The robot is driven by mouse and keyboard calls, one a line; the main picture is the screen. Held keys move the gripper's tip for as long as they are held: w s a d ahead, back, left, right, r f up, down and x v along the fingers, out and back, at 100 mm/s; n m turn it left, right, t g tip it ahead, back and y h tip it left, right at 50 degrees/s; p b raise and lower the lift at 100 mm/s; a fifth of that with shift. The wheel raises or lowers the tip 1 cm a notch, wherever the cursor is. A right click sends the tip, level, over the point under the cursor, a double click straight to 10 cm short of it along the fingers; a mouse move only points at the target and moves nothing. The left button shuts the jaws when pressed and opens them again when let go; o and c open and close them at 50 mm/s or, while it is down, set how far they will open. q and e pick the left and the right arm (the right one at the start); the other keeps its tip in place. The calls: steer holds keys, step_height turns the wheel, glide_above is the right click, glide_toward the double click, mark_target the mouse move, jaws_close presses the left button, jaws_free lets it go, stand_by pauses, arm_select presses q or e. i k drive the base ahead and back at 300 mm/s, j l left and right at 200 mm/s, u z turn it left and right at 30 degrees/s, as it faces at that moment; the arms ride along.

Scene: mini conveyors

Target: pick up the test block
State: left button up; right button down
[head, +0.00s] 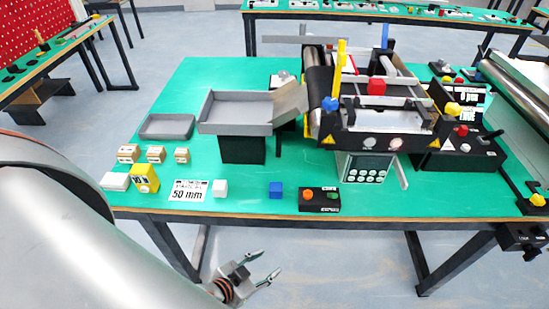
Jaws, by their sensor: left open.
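Several small blocks lie along the front of the green table, and I cannot tell for certain which is the test block. A white cube (220,188) sits just right of a card (188,190) marked "50 mm". A blue cube (275,190) sits further right, beside a black button box (320,200). A yellow block (145,178) stands at the left. My left gripper (268,263) is open and empty, in front of the table edge and lower in the picture than the cubes. My right gripper is not in view.
The green table (245,208) carries a mini conveyor (375,112), a raised grey tray (235,128) and a low grey tray (167,136). Small wooden blocks (155,154) and a white block (115,181) lie at the left. The table between the two cubes is clear.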

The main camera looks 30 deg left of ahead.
mark_target(276, 188)
steer(key=u, duration=0.9)
steer(key=k, duration=0.05)
